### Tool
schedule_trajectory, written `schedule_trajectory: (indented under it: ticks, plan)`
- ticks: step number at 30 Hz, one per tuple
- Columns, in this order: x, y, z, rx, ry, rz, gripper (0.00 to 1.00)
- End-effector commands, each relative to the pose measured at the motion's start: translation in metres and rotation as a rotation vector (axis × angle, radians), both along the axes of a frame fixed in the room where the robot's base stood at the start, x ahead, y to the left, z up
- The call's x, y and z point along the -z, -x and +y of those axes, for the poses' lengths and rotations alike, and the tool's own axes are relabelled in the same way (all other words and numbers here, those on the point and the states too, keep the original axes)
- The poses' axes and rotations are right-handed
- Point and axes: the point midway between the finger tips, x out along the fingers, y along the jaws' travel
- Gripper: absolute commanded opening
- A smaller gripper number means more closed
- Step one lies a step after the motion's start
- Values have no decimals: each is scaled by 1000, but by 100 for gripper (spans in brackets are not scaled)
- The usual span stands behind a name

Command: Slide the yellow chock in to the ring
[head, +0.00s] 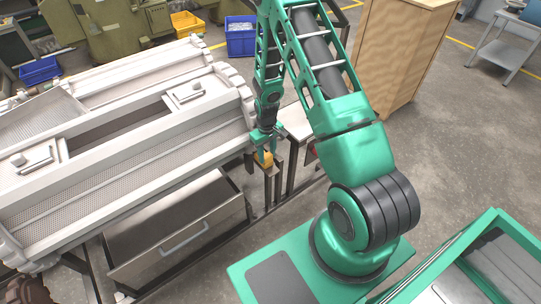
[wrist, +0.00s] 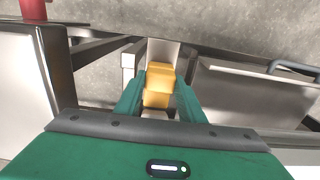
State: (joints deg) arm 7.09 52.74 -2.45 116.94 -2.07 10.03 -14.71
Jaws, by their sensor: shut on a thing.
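The yellow chock (wrist: 160,79) is between the two green fingers of my gripper (wrist: 159,100) in the wrist view, and the gripper is shut on it. It has a stepped, blocky shape. In the head view the chock (head: 265,159) shows small below my gripper (head: 263,150), beside the right end of the near plating barrel. That barrel end carries a pale toothed ring (head: 241,88), to the left of and above the chock. I cannot tell whether the chock touches the barrel or its frame. A pale bracket or rail lies under the chock in the wrist view.
The near pale barrel (head: 120,135) lies on a dark metal frame, with a steel drawer box (head: 178,235) below it. A wooden cabinet (head: 395,50) stands behind my arm. Blue bins (head: 241,38) and a yellow bin (head: 188,24) are at the back. A red object (wrist: 33,9) is top left in the wrist view.

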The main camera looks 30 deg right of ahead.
Motion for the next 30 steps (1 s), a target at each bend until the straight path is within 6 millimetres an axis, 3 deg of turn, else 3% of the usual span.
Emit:
schedule_trajectory:
  ticks: [4,5,6,7,19,30]
  plan:
    - [-1,-6,1,-1,1,-14,0]
    - [-1,-6,1,-1,1,-14,43]
    - [-1,-6,1,-2,1,-13,52]
    - [-1,-6,1,-2,2,-12,55]
    - [-8,-5,2,-3,1,-10,55]
    - [-69,-6,1,-3,2,-12,55]
